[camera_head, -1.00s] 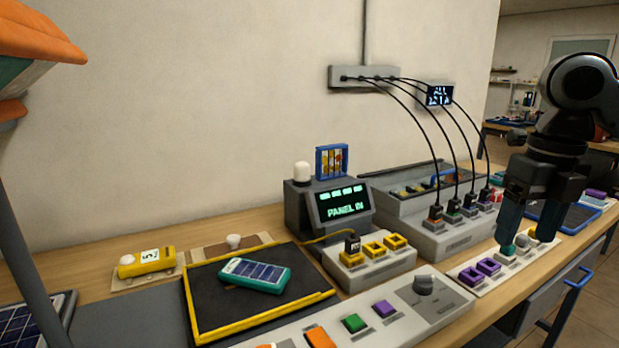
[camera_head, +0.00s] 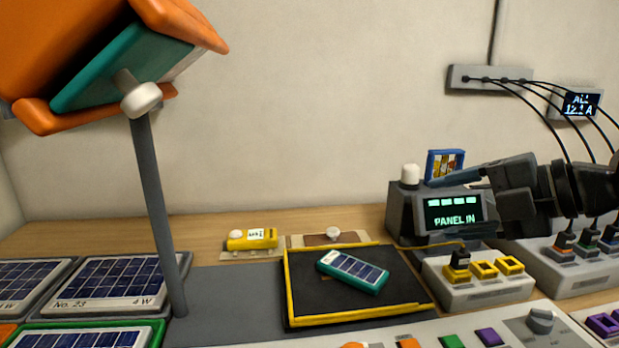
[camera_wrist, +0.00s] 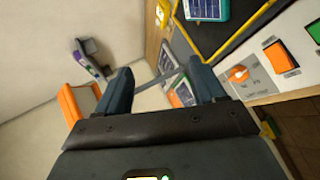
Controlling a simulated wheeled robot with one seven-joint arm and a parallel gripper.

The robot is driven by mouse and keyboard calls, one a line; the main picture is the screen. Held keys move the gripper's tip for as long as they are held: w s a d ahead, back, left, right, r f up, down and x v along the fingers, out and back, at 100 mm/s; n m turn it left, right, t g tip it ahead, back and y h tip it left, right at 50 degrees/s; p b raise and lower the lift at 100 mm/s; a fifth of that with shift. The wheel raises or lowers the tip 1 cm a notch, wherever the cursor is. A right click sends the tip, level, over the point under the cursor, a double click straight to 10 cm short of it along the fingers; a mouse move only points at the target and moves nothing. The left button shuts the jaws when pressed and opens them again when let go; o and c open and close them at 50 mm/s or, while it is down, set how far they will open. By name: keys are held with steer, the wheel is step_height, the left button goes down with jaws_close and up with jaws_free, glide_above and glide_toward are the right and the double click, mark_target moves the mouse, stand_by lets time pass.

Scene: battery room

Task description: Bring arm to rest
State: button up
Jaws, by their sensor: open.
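My gripper (camera_head: 455,197) is at the right in the head view, held above the bench in front of the grey panel display (camera_head: 450,222). My arm enters from the right edge, and the gripper points left, roughly level. In the wrist view the two dark blue fingers (camera_wrist: 163,85) are spread apart with nothing between them. A teal solar panel module (camera_head: 352,271) lies on the black, yellow-edged mat (camera_head: 290,290), below and left of the gripper. It also shows partly at the top of the wrist view (camera_wrist: 207,8).
An orange and teal lamp-like stand (camera_head: 150,200) rises at the left beside solar panels (camera_head: 110,285). A yellow block (camera_head: 252,239) sits behind the mat. Cables hang from a wall strip (camera_head: 490,77) near my arm. A button console (camera_head: 540,320) runs along the front.

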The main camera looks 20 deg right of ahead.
steer(key=w+a+m+t+y, duration=0.1)
steer(key=w+a+m+t, duration=0.25)
steer(key=a+m, duration=0.2)
steer(key=s+a+f+m+t+h+b, duration=0.1)
steer(key=s+a+f+m+t+h, duration=0.2)
steer(key=f+m, duration=0.45)
steer(key=s+a+f+m+h, duration=0.35)
steer(key=a+f+m, duration=0.2)
steer(key=m, duration=0.25)
steer(key=s+a+f+m+g+h, duration=0.1)
steer(key=s+a+f+m+h, duration=0.15)
steer(key=s+f, duration=0.55)
steer(key=s+d+f+g+y, duration=0.1)
steer(key=s, duration=1)
steer(key=s+d+f+g+y, duration=0.1)
steer(key=s, duration=1)
steer(key=shift+s+d+b, duration=0.3)
steer(key=shift+b, duration=0.15)
